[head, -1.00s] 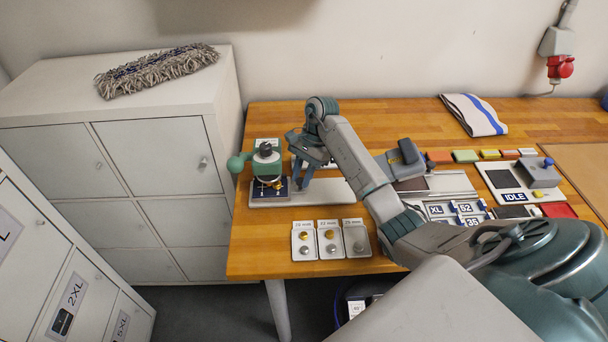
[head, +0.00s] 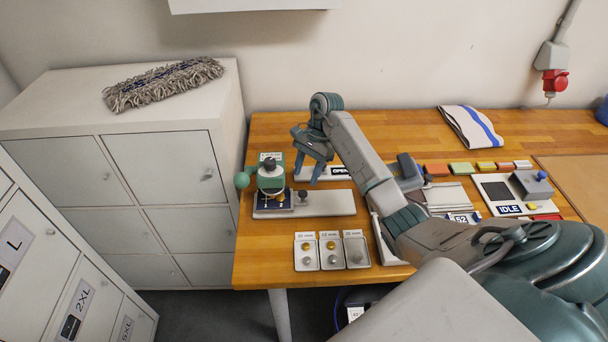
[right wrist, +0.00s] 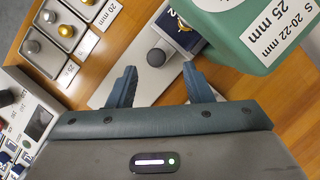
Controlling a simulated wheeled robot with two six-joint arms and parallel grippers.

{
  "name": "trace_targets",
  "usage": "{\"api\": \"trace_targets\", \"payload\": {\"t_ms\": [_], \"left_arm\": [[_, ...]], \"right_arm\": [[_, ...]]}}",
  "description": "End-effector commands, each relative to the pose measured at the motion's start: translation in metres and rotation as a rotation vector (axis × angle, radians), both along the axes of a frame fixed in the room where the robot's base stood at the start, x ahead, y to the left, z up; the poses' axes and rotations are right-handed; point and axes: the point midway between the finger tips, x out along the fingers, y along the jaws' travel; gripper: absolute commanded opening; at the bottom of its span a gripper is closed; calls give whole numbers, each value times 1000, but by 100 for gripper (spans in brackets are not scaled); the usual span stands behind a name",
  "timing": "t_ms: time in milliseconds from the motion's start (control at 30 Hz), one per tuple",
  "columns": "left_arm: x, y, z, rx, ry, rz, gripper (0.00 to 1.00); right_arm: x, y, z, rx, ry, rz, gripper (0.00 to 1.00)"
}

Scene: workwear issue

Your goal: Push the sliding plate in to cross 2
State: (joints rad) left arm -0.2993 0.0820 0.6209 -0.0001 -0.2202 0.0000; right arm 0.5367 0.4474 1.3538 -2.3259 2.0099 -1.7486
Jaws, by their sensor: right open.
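The dark blue sliding plate (head: 287,208) with pale marks lies at the left end of a light grey rail (head: 335,203), under a green press (head: 271,178). A dark knob (head: 303,196) stands at the plate's right side. In the right wrist view the knob (right wrist: 156,57) and a corner of the plate (right wrist: 178,32) show; the press head hides the rest. My right gripper (head: 309,172) is open and empty, beside and apart from the knob; its fingers (right wrist: 160,82) point toward the knob. I cannot read which cross the plate is at. My left gripper is out of view.
Trays of snaps (head: 331,252) lie in front of the rail. An OPEN sign (head: 339,172) is behind it. A control panel reading IDLE (head: 497,196), coloured blocks (head: 463,169) and a striped cloth (head: 470,126) are to the right. My right arm crosses the table's middle.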

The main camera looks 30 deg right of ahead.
Motion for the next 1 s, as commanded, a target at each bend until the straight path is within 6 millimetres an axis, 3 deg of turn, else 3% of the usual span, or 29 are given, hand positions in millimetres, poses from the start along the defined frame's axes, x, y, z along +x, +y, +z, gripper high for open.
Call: {"api": "trace_targets", "payload": {"t_ms": [33, 100, 300, 1000], "left_arm": [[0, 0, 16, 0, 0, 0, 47], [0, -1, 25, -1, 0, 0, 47], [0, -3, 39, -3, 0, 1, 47], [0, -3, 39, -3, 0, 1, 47]], "right_arm": [[1, -3, 17, 0, 0, -1, 46], [3, -7, 27, 0, 0, 0, 46], [6, -15, 46, 1, -3, 0, 46], [6, -17, 47, 1, -4, 0, 46]]}}
